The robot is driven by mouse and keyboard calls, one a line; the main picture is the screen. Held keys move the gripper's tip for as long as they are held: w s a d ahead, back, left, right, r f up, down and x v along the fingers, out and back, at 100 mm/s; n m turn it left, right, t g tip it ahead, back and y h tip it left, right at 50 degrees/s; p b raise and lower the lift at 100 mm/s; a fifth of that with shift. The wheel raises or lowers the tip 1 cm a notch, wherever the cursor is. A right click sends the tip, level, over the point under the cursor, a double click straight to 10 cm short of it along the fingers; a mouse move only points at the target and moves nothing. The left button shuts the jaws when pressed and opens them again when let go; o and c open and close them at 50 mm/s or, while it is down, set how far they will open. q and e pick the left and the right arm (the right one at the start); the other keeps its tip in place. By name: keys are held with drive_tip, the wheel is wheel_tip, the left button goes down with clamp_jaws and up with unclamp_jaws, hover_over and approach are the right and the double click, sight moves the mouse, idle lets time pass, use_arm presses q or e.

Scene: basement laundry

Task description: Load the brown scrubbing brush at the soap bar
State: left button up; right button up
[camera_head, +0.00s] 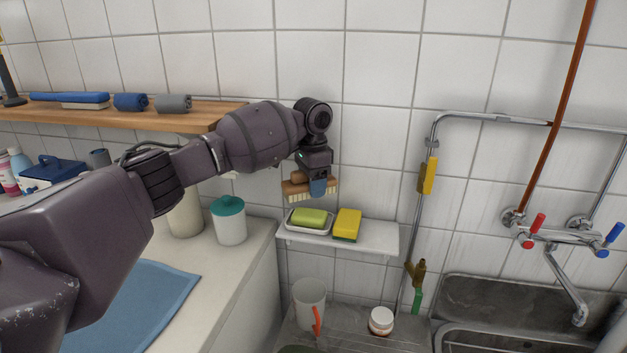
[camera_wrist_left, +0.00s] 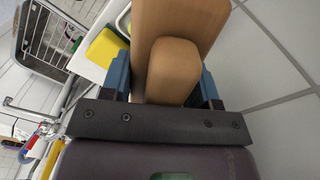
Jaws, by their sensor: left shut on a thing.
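My left gripper (camera_head: 318,186) is shut on the brown scrubbing brush (camera_head: 297,187), with the pale bristles facing down. In the left wrist view the brush's wooden body (camera_wrist_left: 175,50) sits between the blue fingertips. The brush is in the air above the green soap bar (camera_head: 309,217), apart from it. The soap bar lies in a white dish (camera_head: 292,225) on a small white wall shelf (camera_head: 378,238). My right gripper is not in view.
A yellow and green sponge (camera_head: 347,223) lies on the shelf right of the dish. Below are a clear jug (camera_head: 309,302) and a small white jar (camera_head: 381,321). A wooden shelf (camera_head: 200,112) runs along the wall at left. A tap (camera_head: 560,238) and sink are at right.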

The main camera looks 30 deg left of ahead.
sight(312, 212)
use_arm(q)
wheel_tip(312, 212, down, 3)
drive_tip(key=shift+f+b, duration=0.2)
drive_tip(key=shift+b, duration=0.55)
drive_tip(key=shift+f+b, duration=0.4)
drive_tip(key=shift+f, duration=0.25)
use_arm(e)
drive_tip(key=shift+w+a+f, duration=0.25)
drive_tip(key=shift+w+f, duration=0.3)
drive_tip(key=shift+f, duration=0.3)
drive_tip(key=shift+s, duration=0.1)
use_arm(q)
drive_tip(key=shift+f, duration=0.55)
drive_tip(key=shift+r, duration=0.1)
drive_tip(key=shift+r+p, duration=2)
drive_tip(key=shift+r, duration=1.5)
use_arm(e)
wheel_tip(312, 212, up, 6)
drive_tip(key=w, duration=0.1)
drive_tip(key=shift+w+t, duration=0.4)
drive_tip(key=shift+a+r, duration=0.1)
